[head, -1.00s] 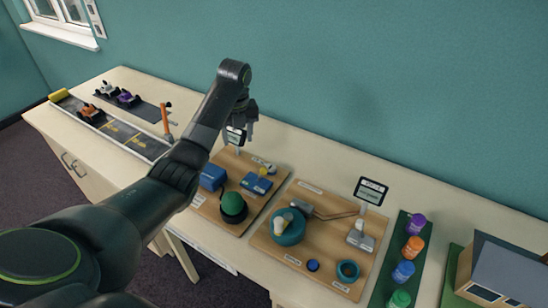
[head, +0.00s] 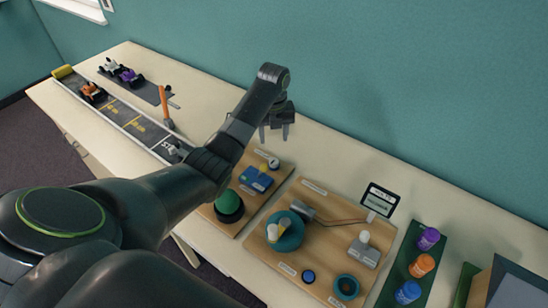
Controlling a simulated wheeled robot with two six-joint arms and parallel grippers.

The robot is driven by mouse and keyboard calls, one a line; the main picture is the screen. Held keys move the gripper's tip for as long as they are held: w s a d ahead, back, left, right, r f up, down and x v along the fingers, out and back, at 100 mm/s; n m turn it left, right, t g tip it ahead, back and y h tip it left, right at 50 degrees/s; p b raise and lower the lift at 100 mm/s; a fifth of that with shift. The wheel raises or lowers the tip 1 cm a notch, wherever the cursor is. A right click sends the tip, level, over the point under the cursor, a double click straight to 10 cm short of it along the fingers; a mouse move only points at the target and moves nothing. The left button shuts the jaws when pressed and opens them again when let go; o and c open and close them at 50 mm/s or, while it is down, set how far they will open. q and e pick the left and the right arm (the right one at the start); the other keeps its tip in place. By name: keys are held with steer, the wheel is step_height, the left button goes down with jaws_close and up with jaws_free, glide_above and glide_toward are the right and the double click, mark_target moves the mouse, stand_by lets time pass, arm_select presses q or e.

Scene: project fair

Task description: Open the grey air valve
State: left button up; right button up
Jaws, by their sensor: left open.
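A small grey fitting (head: 273,163), likely the air valve, sits at the far end of the left wooden board, beside a blue block (head: 257,179). It is too small to tell how its handle stands. A green dome (head: 228,202) in a black ring is nearer on the same board. My left gripper (head: 274,132) hangs above and just beyond the fitting in the head view, fingers down, open and empty. My right gripper is not in view.
Coloured bottles (head: 421,265) stand farther right. A car track (head: 125,117) lies left.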

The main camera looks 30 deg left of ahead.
mark_target(274, 161)
arm_select(q)
step_height(274, 161, down, 9)
steer(key=shift+f+p, duration=0.1)
steer(key=shift+p, duration=0.3)
steer(key=shift+f, duration=0.7)
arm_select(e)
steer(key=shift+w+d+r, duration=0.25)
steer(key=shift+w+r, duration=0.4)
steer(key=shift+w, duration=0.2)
arm_select(q)
steer(key=c, duration=1)
